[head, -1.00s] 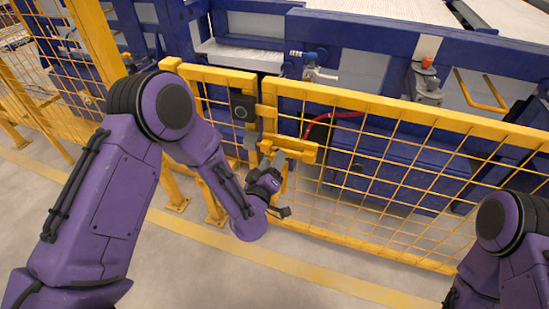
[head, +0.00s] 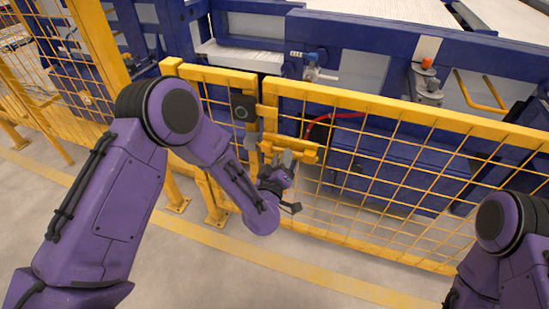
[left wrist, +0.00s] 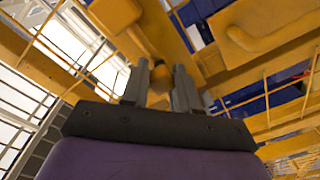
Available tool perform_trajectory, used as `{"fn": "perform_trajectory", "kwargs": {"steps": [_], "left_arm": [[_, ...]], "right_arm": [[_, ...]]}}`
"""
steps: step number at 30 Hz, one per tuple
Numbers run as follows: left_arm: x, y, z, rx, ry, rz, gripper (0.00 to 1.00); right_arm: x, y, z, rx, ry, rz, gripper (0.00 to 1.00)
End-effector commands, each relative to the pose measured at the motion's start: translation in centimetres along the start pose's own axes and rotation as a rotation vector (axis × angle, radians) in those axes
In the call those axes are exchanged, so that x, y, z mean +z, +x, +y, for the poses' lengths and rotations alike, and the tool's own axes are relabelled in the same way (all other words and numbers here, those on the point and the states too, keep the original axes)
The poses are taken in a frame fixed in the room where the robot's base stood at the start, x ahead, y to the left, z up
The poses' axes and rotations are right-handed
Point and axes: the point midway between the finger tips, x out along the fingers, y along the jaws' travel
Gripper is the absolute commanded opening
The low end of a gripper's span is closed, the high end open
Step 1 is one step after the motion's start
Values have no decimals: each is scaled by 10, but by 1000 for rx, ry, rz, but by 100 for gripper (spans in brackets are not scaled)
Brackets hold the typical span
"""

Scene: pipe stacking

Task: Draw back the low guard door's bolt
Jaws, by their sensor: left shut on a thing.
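The low guard door (head: 400,113) is a yellow mesh panel with a thick yellow top rail. Its bolt housing (head: 305,150) is a yellow bar at the door's left end, below the top rail. My left gripper (head: 286,160) is at this housing, reaching up from below. In the left wrist view its two grey fingers (left wrist: 162,88) are shut on a rounded yellow-orange bolt handle (left wrist: 158,76) between them. The fingers hide part of the handle. How far the bolt reaches into the post cannot be told. My right gripper is not in view.
A yellow fixed fence panel (head: 218,76) with a dark box (head: 243,107) stands left of the door. Behind the door are a blue machine frame (head: 370,35) and a red hose (head: 325,118). The floor (head: 330,262) in front is clear.

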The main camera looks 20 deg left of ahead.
Motion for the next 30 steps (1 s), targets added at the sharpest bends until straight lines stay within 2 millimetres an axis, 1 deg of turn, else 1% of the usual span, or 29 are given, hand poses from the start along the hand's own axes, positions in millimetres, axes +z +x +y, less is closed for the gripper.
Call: {"fn": "perform_trajectory", "kwargs": {"steps": [1,3,6,15,16,17,18,26,29,30], "left_arm": [[9,0,8,6,0,-3,0],[18,-1,17,5,0,-3,0],[25,-1,24,4,1,-2,0],[28,-2,29,7,-1,-6,0],[28,-2,29,8,-1,-6,32],[28,-2,29,8,-1,-6,42],[28,-2,29,8,-1,-6,55],[25,-2,25,1,0,0,55],[25,-9,25,1,0,-2,55],[25,-14,26,2,1,-3,55]], "right_arm": [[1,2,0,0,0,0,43],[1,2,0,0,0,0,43],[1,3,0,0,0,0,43],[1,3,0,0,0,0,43],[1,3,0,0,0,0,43],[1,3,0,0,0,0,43],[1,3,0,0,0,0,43],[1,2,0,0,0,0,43],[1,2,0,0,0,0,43],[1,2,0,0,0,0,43]]}}
